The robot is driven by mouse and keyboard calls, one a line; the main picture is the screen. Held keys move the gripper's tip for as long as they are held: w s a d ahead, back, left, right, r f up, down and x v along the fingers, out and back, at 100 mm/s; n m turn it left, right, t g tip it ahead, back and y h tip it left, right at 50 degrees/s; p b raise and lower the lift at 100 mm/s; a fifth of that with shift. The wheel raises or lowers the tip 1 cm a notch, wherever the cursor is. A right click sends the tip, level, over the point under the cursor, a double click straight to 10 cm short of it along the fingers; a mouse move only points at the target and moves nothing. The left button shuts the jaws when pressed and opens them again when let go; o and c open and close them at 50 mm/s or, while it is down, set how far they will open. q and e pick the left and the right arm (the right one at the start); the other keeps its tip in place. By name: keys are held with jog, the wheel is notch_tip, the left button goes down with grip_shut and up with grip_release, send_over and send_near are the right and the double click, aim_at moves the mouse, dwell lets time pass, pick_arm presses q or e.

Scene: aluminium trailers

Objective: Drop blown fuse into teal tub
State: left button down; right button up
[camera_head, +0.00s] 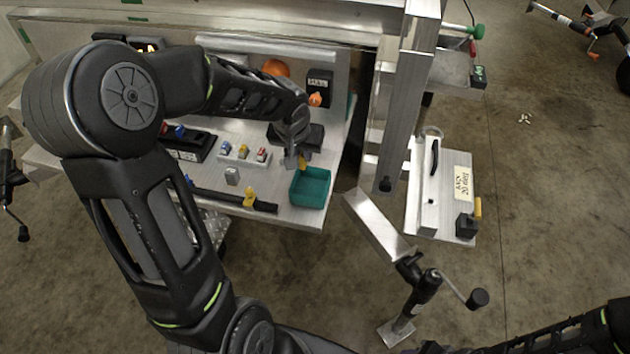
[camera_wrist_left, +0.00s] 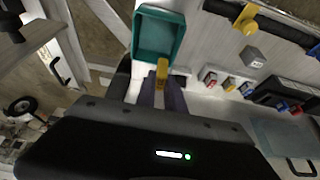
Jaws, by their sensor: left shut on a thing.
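A yellow fuse (camera_head: 302,163) is held between the fingers of my left gripper (camera_head: 295,160). In the left wrist view the fuse (camera_wrist_left: 162,68) sticks out past the fingertips (camera_wrist_left: 160,88), which are shut on it. The open teal tub (camera_head: 326,188) stands on the trailer's work surface. It also shows in the left wrist view (camera_wrist_left: 140,38) and looks empty there. The fuse is at the tub's near rim in that view; I cannot tell how high above it. My right gripper is not in view.
A white rack (camera_head: 243,156) with blue, yellow and red fuses stands left of the tub. A metal post (camera_head: 403,100) rises on the right.

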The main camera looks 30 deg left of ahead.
aim_at(302, 166)
pick_arm(q)
jog(key=shift+f+b, duration=2.15)
jog(key=shift+f, duration=0.9)
jog(key=c, duration=1.3)
grip_release()
jog(key=shift+c, duration=0.2)
jog(key=shift+r, duration=0.1)
jog(key=v, duration=0.7)
jog(key=shift+d+r+p, duration=0.15)
jog(key=shift+r+p, duration=0.2)
jog(key=shift+s, duration=0.1)
